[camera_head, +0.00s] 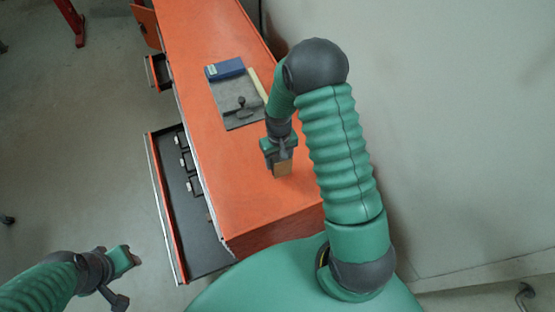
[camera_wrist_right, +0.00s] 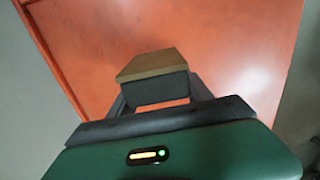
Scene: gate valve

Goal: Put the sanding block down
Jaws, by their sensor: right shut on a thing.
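The sanding block (camera_head: 282,169) is a small tan and dark grey block at the near part of the orange bench top. My right gripper (camera_head: 281,157) is shut on it from above. In the right wrist view the sanding block (camera_wrist_right: 152,75) shows a tan face and a dark side between the fingers of my right gripper (camera_wrist_right: 155,98). I cannot tell whether the block touches the bench top. My left gripper (camera_head: 133,256) is at the lower left, off the bench over the floor; its finger gap is not clear.
The orange bench (camera_head: 262,205) has free room around the block. Farther back lie a grey mat (camera_head: 233,113) with a dark tool (camera_head: 241,102), a blue box (camera_head: 224,69) and a pale strip (camera_head: 257,85). An open drawer (camera_head: 172,168) juts out left. A wall stands right.

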